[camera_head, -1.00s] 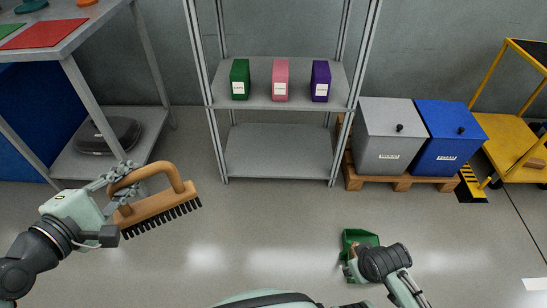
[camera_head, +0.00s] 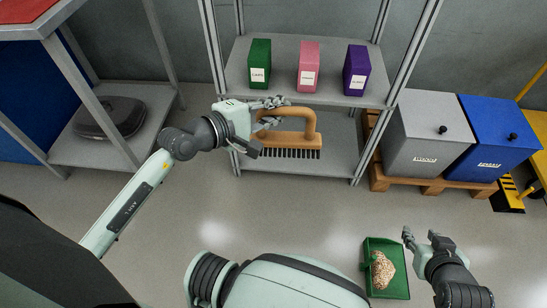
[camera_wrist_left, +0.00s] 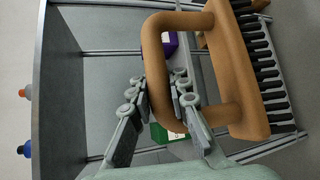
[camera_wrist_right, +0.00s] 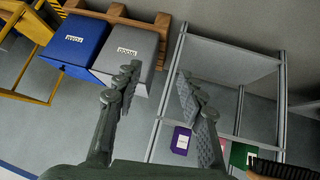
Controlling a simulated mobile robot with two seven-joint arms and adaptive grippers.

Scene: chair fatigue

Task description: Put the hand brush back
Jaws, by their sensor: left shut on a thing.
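The hand brush (camera_head: 300,140) has a tan wooden body, an arched handle and dark bristles. In the head view it hangs level, bristles down, in front of the rack's lower shelf (camera_head: 345,155). I cannot tell whether it is over the shelf or short of it. My left gripper (camera_head: 268,112) is shut on the brush's handle; the left wrist view shows the fingers (camera_wrist_left: 158,92) at the handle bar (camera_wrist_left: 155,50). My right gripper (camera_head: 424,240) is open and empty, beside the green dustpan (camera_head: 400,286); its spread fingers (camera_wrist_right: 156,80) show in the right wrist view.
The upper shelf (camera_head: 325,90) holds green (camera_head: 260,63), pink (camera_head: 308,67) and purple (camera_head: 356,70) boxes. Rack posts flank the brush. Grey (camera_head: 425,130) and blue (camera_head: 498,135) bins stand on a pallet at right. The dustpan holds a granular pile (camera_head: 382,271). The lower shelf looks empty.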

